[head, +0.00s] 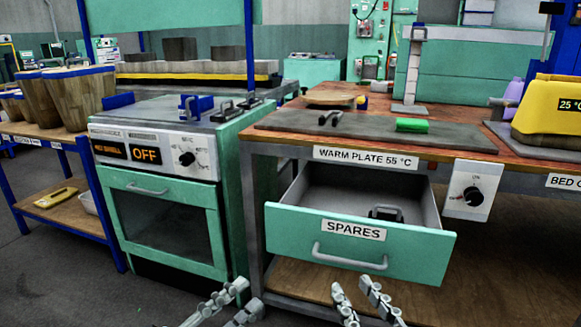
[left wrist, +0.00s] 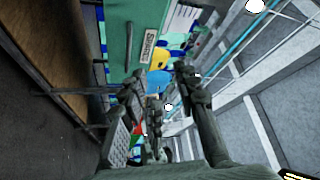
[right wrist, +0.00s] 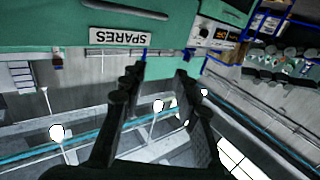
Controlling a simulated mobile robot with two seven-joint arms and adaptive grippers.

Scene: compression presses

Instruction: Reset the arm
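My left gripper (head: 247,295) is at the bottom edge of the head view, low in front of the green press cabinet and the bench. Its fingers are apart with nothing between them, as the left wrist view (left wrist: 157,80) also shows. My right gripper (head: 352,285) is at the bottom edge too, in front of and below the green SPARES drawer (head: 410,247). Its fingers are apart and empty, as in the right wrist view (right wrist: 161,72). Neither gripper appears to touch anything. Most of both arms is out of view.
The SPARES drawer stands pulled out, with a small dark handled part (head: 386,213) inside. Above it, the bench holds a warm plate (head: 365,138) with a dark handle and a green block (head: 411,125). The oven-like press (head: 155,190) reads OFF. Floor shows at lower left.

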